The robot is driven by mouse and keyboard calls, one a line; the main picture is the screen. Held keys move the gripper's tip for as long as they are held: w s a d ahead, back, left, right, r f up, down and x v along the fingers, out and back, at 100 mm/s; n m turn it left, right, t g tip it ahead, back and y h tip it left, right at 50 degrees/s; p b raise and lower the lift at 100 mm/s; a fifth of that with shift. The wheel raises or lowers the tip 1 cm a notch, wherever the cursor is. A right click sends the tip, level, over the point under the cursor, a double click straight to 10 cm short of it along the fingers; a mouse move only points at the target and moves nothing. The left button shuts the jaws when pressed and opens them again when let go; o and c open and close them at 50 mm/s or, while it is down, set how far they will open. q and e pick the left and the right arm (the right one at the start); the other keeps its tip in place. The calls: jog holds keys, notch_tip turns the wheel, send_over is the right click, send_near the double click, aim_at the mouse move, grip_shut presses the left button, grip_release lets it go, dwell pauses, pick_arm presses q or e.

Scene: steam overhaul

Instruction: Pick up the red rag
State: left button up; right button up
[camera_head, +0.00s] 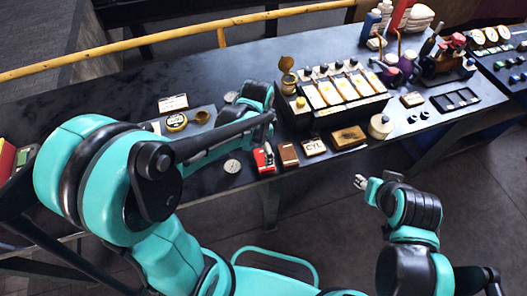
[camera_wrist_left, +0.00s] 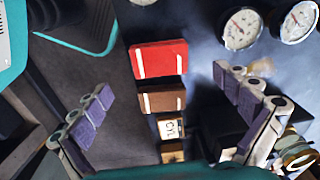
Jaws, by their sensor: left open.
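A small red block-like thing with a white stripe (camera_head: 264,158) lies at the table's front edge, at the near end of a row. It matches the red rag best, but I cannot tell if it is cloth. In the left wrist view it shows (camera_wrist_left: 158,58) ahead, between the spread fingers and apart from both. My left gripper (camera_wrist_left: 168,95) is open and empty; in the head view its fingers are mostly hidden by its own arm. My right gripper (camera_head: 360,182) is off the table's front edge, and its jaws are too small to read.
A brown block (camera_head: 288,154), a CYL box (camera_head: 314,146) and a yellowish box (camera_head: 348,137) sit right of the red thing. A dark rack (camera_head: 335,95) stands behind them. Round gauges (camera_wrist_left: 242,29) lie close by. A yellow rail (camera_head: 170,48) runs behind the table.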

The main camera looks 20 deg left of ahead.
pick_arm(q)
jog(key=shift+w+d+m, duration=0.2)
jog(key=shift+w+m, duration=0.1)
jog(key=shift+m, duration=0.1)
jog(key=shift+d+f+g+p, duration=0.2)
jog(key=shift+f+g+p, duration=0.1)
jog(key=shift+g+p, duration=0.1)
jog(key=shift+m, duration=0.3)
jog(key=f+b, duration=0.1)
jog(key=f, duration=0.3)
jog(key=f+b, duration=0.2)
jog(key=f, duration=0.2)
jog(key=shift+w+d, duration=0.1)
jog(key=shift+w, duration=0.1)
jog(key=c, duration=1.1)
pick_arm(e)
jog(key=shift+d+f, duration=0.1)
jog(key=shift+f, duration=0.65)
